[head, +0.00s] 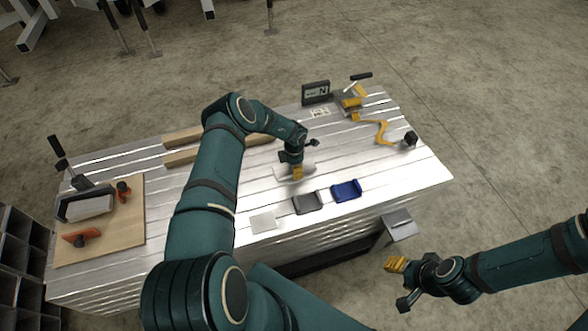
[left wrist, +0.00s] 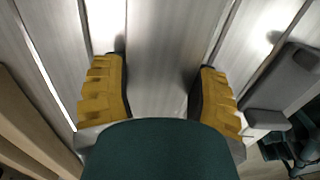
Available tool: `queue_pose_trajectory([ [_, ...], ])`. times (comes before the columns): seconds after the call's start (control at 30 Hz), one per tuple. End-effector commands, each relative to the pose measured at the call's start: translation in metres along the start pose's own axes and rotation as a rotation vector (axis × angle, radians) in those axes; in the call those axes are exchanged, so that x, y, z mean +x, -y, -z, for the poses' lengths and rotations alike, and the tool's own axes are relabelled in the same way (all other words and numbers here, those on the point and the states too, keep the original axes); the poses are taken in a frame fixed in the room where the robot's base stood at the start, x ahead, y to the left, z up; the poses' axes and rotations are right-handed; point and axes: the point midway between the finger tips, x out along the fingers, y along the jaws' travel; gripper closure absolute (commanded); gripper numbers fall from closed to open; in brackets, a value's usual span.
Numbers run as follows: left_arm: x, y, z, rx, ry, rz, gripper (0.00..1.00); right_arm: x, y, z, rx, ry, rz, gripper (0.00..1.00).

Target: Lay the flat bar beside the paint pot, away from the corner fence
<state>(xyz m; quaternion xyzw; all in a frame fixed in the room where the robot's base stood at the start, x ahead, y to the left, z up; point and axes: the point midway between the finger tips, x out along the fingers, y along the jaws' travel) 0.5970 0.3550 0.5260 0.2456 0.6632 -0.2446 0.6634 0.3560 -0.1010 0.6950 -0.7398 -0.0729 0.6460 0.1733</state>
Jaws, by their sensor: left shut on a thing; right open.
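My left gripper (head: 297,172) is low over the middle of the slatted metal table. It is shut on a thin pale metal piece, seemingly the flat bar (head: 283,173), which looks much like the tabletop. In the left wrist view the two yellow fingers of the left gripper (left wrist: 163,95) stand apart with bare-looking metal between them; the bar's outline is unclear there. My right gripper (head: 398,268) is open and empty, off the table's front right side. I cannot single out a paint pot or corner fence with certainty.
A grey tray (head: 307,203) and a blue tray (head: 346,190) lie at the front. Wooden bars (head: 183,157) lie left of the gripper, partly behind my arm. A yellow clamp (head: 378,128) and black display (head: 316,92) stand at back right. A wooden board (head: 130,235) lies far left.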

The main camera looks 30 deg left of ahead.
Motion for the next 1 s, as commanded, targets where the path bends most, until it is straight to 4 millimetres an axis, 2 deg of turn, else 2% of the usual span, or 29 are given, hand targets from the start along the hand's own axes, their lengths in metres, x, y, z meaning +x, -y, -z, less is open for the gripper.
queue_pose_trajectory([
  [0.4, 0.006, -0.001, -0.001, 0.0, 0.002, -0.002, 0.81, 0.001, 0.0, 0.0, 0.0, -0.001, 0.0, 0.53],
  [0.43, 0.006, -0.001, 0.0, 0.0, 0.001, -0.001, 0.25, 0.001, 0.0, 0.0, 0.0, -0.001, 0.0, 0.53],
  [0.47, 0.006, -0.001, 0.0, 0.0, 0.001, -0.001, 0.14, 0.001, 0.0, 0.0, 0.0, -0.001, 0.0, 0.53],
  [0.5, 0.006, -0.001, 0.0, 0.0, 0.001, -0.001, 0.08, 0.001, 0.0, 0.0, 0.0, -0.001, 0.0, 0.53],
  [0.83, 0.005, 0.0, 0.0, 0.0, 0.001, -0.001, 0.08, 0.001, -0.001, 0.0, 0.0, -0.001, 0.0, 0.53],
  [1.0, -0.014, -0.001, 0.0, -0.001, 0.002, -0.002, 0.08, -0.004, 0.002, 0.0, 0.0, 0.001, 0.0, 0.53],
])
